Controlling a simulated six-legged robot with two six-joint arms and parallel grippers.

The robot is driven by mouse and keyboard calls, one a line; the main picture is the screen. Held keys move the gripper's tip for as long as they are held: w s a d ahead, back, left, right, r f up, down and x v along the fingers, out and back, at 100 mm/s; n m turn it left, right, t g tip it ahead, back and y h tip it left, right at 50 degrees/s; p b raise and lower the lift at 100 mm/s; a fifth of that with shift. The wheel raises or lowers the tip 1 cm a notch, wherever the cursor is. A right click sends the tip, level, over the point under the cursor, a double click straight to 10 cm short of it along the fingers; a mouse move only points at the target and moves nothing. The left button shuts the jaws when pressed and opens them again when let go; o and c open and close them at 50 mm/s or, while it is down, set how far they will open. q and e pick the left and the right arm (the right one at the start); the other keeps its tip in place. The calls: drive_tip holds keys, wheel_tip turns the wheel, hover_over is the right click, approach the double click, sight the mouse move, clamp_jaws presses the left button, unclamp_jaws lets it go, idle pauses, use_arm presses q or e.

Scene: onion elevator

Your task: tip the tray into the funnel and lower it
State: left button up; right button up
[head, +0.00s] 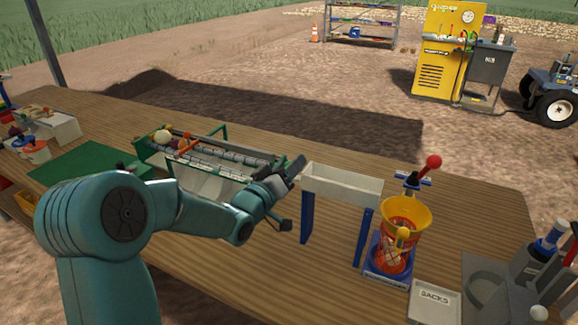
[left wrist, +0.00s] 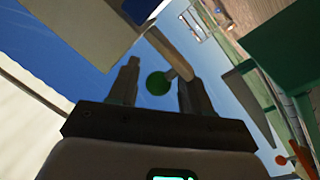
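The pale, open-topped tray (head: 342,186) stands level on blue legs at the middle right of the table. The yellow funnel (head: 406,212) sits to its right over an orange-red net on a blue base. My left gripper (head: 290,176) is at the tray's left end. In the left wrist view its two fingers are apart, with a green knob (left wrist: 158,83) on a short stem in line with the gap between them. I cannot tell whether the knob is between the fingertips or beyond them. My right gripper is not in view.
A roller conveyor (head: 215,160) with a green frame and several vegetables is just left of my gripper. A lever with a red knob (head: 433,162) stands behind the funnel. The table behind the tray is clear.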

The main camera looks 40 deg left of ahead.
use_arm(q)
drive_tip(key=shift+f, duration=0.1)
drive_tip(key=s+d+f+b, duration=0.1)
drive_tip(key=s+b, duration=0.3)
drive_tip(key=s, duration=1.2)
drive_tip(key=shift+d, duration=0.3)
drive_tip(key=shift+s+f, duration=0.1)
